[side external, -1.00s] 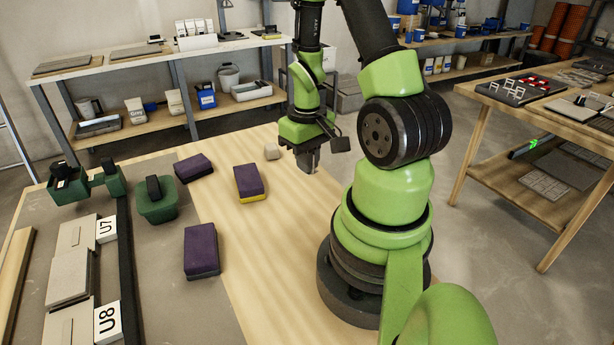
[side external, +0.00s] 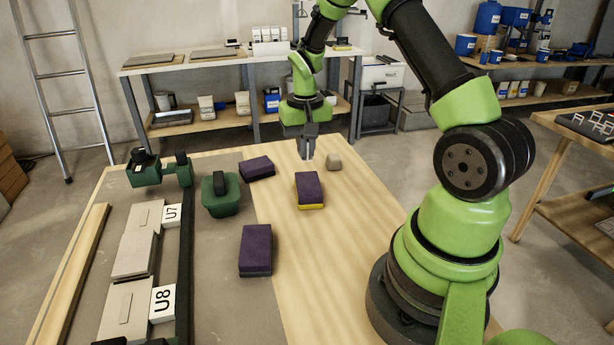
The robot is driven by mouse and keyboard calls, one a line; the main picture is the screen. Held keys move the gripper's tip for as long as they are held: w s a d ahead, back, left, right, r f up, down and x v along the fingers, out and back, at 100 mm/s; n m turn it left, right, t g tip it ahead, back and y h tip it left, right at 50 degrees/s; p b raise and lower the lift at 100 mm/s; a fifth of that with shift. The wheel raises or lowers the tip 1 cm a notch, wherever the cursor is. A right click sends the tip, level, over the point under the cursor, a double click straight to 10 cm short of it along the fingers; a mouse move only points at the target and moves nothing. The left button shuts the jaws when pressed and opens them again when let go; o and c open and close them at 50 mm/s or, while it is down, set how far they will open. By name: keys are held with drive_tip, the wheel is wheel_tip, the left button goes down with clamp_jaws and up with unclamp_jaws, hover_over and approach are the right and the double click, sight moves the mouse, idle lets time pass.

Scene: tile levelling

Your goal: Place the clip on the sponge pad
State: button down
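A sponge pad (side external: 309,189), purple on top with a yellow underside, lies on the wooden part of the table. Two other purple pads lie left of it, one further back (side external: 257,168) and one nearer (side external: 256,248); their undersides look dark. My gripper (side external: 309,157) points down just behind the yellow-edged pad, left of a small beige block (side external: 334,161). Its fingers look close together; a pale bit shows at their tips, too small to tell whether it is a held clip. I cannot pick out the clip with certainty.
A green tub (side external: 221,205) with a dark handle and green holders (side external: 160,175) stand at the left. The wood right of the pads is clear.

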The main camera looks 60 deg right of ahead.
sight(306, 183)
wheel_tip(306, 183, down, 7)
drive_tip(key=shift+r, duration=0.2)
drive_tip(key=shift+f, duration=0.1)
drive_tip(key=c, duration=1.3)
unclamp_jaws()
